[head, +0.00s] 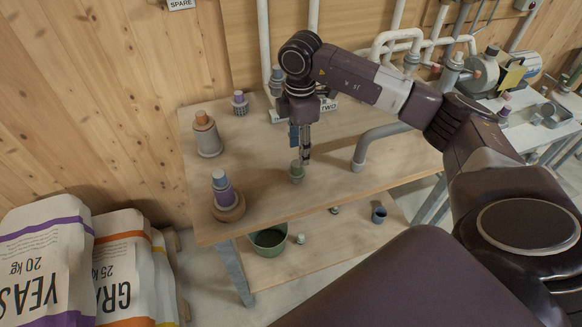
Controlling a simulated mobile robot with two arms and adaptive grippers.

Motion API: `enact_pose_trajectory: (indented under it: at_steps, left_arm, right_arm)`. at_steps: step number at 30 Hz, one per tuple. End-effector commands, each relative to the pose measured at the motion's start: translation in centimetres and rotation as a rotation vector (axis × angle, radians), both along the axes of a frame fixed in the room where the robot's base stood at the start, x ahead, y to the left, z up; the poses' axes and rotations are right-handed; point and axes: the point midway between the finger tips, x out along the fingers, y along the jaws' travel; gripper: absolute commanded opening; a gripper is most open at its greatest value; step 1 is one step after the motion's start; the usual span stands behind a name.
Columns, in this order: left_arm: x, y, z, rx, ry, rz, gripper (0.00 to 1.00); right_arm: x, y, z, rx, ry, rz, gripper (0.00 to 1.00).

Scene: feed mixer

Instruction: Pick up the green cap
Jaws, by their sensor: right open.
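A small green cap (296,165) sits on top of a short grey fitting (296,178) on the wooden bench (262,205), near its middle. My right gripper (301,156) points straight down over the cap. Its jaws are open, with the fingertips very close to the cap. One finger appears at the cap's right side; I cannot tell whether it touches. My left gripper is not in view.
A capped fitting (222,186) and an orange-topped grey one (207,136) stand at the bench's left. A grey bent pipe (385,138) rises to the right. A green bucket (268,240) sits on the lower shelf. Feed sacks (45,262) stand at left.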

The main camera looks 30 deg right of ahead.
Motion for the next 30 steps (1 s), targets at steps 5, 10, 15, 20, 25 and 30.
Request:
enact_pose_trajectory:
  at_steps: [5, 10, 15, 20, 25, 30]
  left_arm:
    - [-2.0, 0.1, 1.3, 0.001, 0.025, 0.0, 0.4]
    - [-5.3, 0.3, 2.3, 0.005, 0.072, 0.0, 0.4]
    - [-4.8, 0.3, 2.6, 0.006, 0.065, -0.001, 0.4]
    - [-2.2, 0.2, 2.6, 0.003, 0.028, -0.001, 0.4]
    - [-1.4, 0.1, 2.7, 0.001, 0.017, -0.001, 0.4]
    - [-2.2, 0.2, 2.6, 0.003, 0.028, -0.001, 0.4]
  right_arm:
    - [0.0, 0.5, -1.8, 0.003, 0.003, 0.004, 0.42]
    - [0.2, 0.9, -4.5, 0.003, 0.003, 0.004, 0.42]
    - [0.3, 1.0, -5.8, 0.004, 0.0, 0.005, 0.42]
    - [0.3, 1.0, -5.9, 0.005, -0.001, 0.005, 0.42]
    - [0.3, 1.0, -5.9, 0.005, -0.001, 0.006, 0.28]
    - [0.3, 1.0, -5.9, 0.005, -0.001, 0.006, 0.09]
